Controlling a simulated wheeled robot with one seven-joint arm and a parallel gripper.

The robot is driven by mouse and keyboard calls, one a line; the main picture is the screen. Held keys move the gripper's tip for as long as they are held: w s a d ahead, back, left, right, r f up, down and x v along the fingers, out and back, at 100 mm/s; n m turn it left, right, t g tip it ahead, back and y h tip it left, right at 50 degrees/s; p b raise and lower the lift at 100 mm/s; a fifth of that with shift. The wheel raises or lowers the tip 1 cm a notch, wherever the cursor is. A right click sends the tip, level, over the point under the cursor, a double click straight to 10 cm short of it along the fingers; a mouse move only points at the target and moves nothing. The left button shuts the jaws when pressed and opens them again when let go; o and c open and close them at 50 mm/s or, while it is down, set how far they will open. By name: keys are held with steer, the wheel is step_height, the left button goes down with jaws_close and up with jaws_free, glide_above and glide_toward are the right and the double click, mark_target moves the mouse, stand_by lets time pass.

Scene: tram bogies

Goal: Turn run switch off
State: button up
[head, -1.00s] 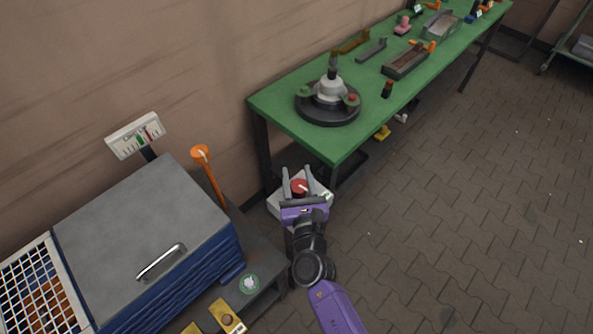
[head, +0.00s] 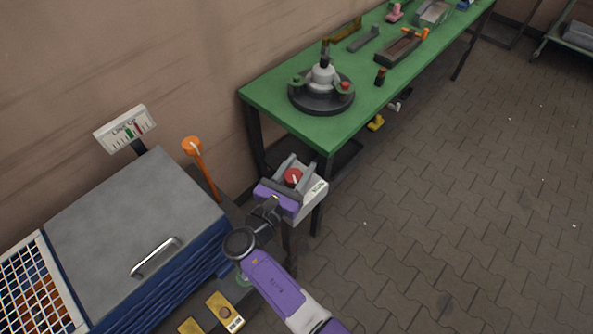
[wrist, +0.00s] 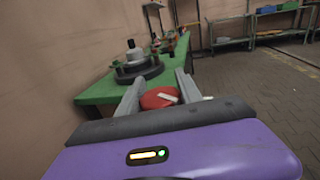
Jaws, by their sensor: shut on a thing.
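The run switch is a red round knob (head: 293,176) with a pale pointer bar, on top of a light grey box (head: 313,197) with a small label, on a post beside the green table. In the wrist view the red knob (wrist: 158,98) sits between my fingers, its pale bar pointing to the right. My gripper (head: 294,171) is purple with grey fingers and is shut on the knob, one finger on each side. The fingers hide part of the knob's sides and of the box top.
The green table (head: 330,128) stands just behind, with a dark round fixture (head: 322,98) near its corner. An orange lever (head: 199,165) and a grey-lidded blue cabinet (head: 125,212) with a handle are to the left. Paved floor (head: 450,190) on the right is clear.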

mark_target(287, 182)
steer(key=shift+d+m+g+h+b, duration=0.2)
steer(key=shift+m+g+h+b, duration=0.5)
steer(key=shift+m+h+b, duration=0.4)
steer(key=o, duration=1.4)
steer(key=shift+c, duration=0.2)
steer(key=shift+s, duration=0.1)
steer(key=shift+b+v, duration=0.3)
steer(key=shift+v, duration=3.55)
